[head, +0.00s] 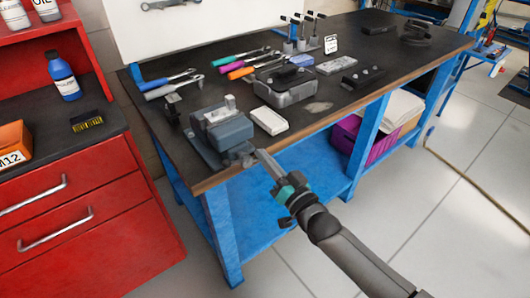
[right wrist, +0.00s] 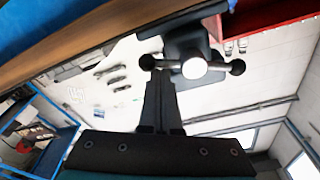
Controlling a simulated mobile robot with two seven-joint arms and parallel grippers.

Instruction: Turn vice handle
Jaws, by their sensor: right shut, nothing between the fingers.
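The grey-blue vice (head: 222,130) is mounted at the near left corner of the dark workbench top. Its handle (head: 243,155) sits at the vice's front, by the bench edge, and is small in the head view. In the right wrist view the handle (right wrist: 218,65) is a bar with dark ball ends, crossing a pale round screw end (right wrist: 194,68). My right gripper (head: 261,155) is shut and empty. In the right wrist view its fingertips (right wrist: 160,74) are close to the left ball end; I cannot tell whether they touch. My left gripper is not in view.
The workbench (head: 330,108) carries a white box (head: 269,120), a grey metal tray (head: 285,88) and several coloured-handled tools. A red cabinet (head: 90,190) stands to the left. A purple crate (head: 345,135) is on the shelf below. The floor in front is open.

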